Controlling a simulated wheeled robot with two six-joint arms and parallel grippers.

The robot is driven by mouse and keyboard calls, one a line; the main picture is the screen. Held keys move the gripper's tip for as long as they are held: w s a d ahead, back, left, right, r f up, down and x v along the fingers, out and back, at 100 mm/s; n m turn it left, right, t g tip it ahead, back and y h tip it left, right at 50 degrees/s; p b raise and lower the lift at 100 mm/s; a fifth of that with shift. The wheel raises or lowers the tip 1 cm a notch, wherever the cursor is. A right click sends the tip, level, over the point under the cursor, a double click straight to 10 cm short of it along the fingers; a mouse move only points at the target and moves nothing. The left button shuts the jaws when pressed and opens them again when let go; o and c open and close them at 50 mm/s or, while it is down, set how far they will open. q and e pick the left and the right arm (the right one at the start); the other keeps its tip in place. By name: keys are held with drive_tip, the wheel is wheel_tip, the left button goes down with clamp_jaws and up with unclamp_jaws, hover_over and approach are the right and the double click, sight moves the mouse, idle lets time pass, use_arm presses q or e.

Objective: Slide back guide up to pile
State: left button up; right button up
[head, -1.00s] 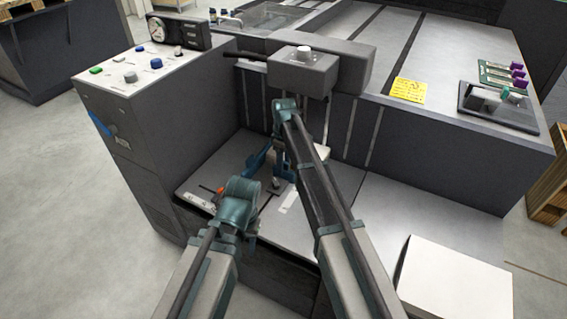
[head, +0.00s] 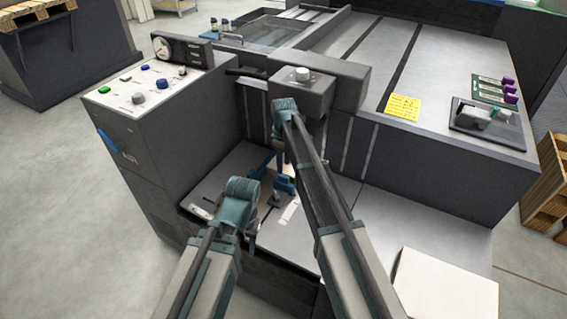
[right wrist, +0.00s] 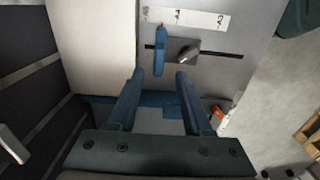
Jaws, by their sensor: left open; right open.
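The back guide (right wrist: 160,52) is a blue upright in the right wrist view. It stands at the pile end of a dark slot, beside a grey clamp knob (right wrist: 187,54). The white pile (right wrist: 100,35) is left of it, with what looks like a narrow gap between them. My right gripper (right wrist: 158,76) is open, its two blue fingers pointing toward the guide from below in that view, with nothing between them. In the head view my right arm hides most of the pile. My left gripper (head: 248,232) is low over the plate's near left part; its fingers are mostly hidden.
A scale strip (right wrist: 185,17) lies beside the slot. An orange part (right wrist: 217,112) and a blue bar (right wrist: 105,99) are near my right fingers. The feeder head (head: 302,90) overhangs the plate. A control cabinet (head: 165,110) stands left; a white-topped block (head: 445,288) is front right.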

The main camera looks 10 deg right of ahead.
sight(284, 176)
use_arm(q)
wheel_tip(284, 176, up, 7)
drive_tip(key=p, duration=0.5)
drive_tip(key=shift+f, duration=0.15)
use_arm(e)
wheel_tip(284, 176, up, 7)
drive_tip(key=shift+f, duration=0.15)
use_arm(q)
wheel_tip(284, 176, down, 3)
drive_tip(key=shift+r+b, duration=0.1)
drive_tip(key=shift+b, duration=1.1)
use_arm(e)
drive_tip(key=s+d+t+y, duration=0.1)
drive_tip(key=s+d+y, duration=0.1)
drive_tip(key=d, duration=0.1)
drive_tip(key=s+d+f+t+y, duration=0.1)
drive_tip(key=shift+d+t+y, duration=0.2)
drive_tip(key=shift+t+y, duration=0.1)
drive_tip(key=shift+y, duration=0.1)
drive_tip(key=b+x, duration=1.2)
drive_tip(key=x, duration=0.1)
drive_tip(key=shift+f+b, duration=0.35)
drive_tip(key=shift+f, duration=0.05)
use_arm(q)
wheel_tip(284, 176, down, 13)
drive_tip(key=shift+r, duration=0.15)
drive_tip(key=shift+a, duration=0.1)
